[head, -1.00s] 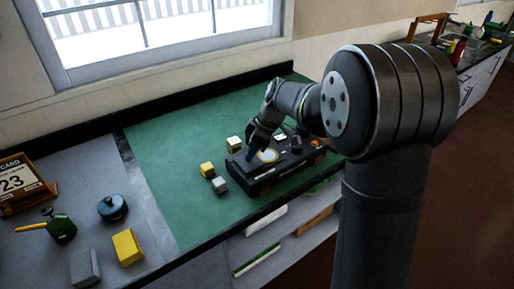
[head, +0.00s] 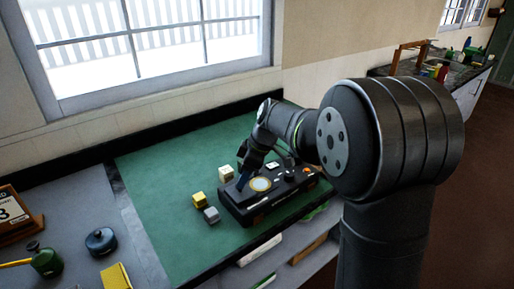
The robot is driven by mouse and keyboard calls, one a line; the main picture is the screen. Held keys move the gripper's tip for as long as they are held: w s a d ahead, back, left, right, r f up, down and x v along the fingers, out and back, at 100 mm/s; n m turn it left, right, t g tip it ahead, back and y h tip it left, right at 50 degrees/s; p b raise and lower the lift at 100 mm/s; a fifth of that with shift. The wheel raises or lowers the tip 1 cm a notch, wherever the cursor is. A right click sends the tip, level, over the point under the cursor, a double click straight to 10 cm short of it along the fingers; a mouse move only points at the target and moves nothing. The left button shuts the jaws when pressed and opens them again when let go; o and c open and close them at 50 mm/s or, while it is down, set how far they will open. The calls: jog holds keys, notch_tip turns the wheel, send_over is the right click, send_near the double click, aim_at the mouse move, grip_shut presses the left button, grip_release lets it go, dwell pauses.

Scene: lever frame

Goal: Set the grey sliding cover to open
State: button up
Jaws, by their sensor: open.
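The black lever frame (head: 268,208) is a low dark box on the green mat. Its top carries a round pale dial with a yellow rim (head: 260,184), a small white piece (head: 272,166), a dark knob (head: 289,175) and an orange button (head: 308,170). I cannot make out the grey sliding cover for certain; it is too small, or my arm hides it. My gripper (head: 242,183) is open and points down at the left end of the frame's top, just left of the dial. I cannot tell whether its fingertips touch anything.
A cream block (head: 226,173), a yellow block (head: 199,200) and a grey block (head: 211,215) lie left of the frame. The green mat (head: 165,185) is clear farther left. A dark round pot (head: 101,241) and a green can (head: 47,262) stand on the grey counter.

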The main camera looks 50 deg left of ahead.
jog(key=v, duration=1.4)
jog(key=shift+r, duration=0.2)
send_near(245, 190)
jog(key=s+a+f, duration=0.1)
jog(key=s+f, duration=0.1)
jog(key=f, duration=0.1)
jog(key=s+a+f, duration=0.1)
jog(key=shift+s+a+f, duration=0.15)
jog(key=shift+a+f, duration=0.15)
jog(key=shift+a, duration=0.05)
